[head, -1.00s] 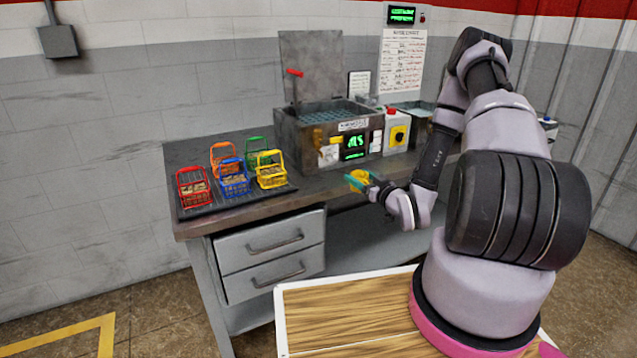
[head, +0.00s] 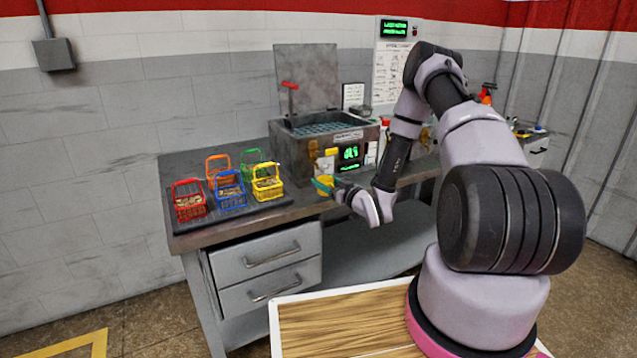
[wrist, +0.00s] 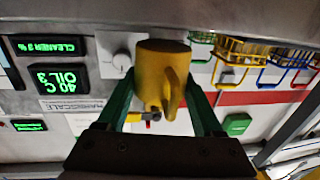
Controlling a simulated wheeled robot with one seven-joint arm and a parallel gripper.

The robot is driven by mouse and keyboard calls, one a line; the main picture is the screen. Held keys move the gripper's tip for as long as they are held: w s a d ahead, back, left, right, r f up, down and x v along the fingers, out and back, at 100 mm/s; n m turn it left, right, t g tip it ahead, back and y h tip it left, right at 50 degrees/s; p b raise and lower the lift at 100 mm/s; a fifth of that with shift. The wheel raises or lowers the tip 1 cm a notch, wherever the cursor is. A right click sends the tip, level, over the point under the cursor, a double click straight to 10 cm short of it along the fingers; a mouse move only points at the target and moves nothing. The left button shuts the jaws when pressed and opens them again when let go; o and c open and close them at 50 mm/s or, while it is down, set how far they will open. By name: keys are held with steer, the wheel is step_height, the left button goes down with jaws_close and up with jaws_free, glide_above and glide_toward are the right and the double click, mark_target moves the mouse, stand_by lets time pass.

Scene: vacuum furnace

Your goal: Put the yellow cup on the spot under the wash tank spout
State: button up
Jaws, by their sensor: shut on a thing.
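The yellow cup (wrist: 160,75) is held between the green fingers of my gripper (wrist: 165,100), its handle facing the wrist camera. In the head view the cup (head: 325,181) is small, at the tip of my gripper (head: 330,186), above the bench's front edge and before the wash tank. The wash tank (head: 298,150) is a grey metal box with a blue-green bath and a lit green display. A yellow fitting (head: 327,152) on its front may be the spout. I cannot make out the spot under the spout.
Red, blue, orange, green and yellow wire baskets (head: 228,188) stand on a dark tray (head: 232,216) left of the tank, close to my gripper. The bench (head: 300,207) has drawers (head: 265,262) below. A red-handled lever (head: 290,92) rises at the tank.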

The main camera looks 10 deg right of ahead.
steer(key=w, duration=0.1)
steer(key=w+a+f, duration=0.1)
steer(key=w, duration=0.1)
steer(key=shift+w+a+f, duration=0.15)
steer(key=shift+w+a, duration=0.05)
steer(key=shift+a, duration=0.2)
steer(key=shift+f, duration=0.1)
steer(key=o, duration=1.1)
steer(key=shift+f, duration=0.1)
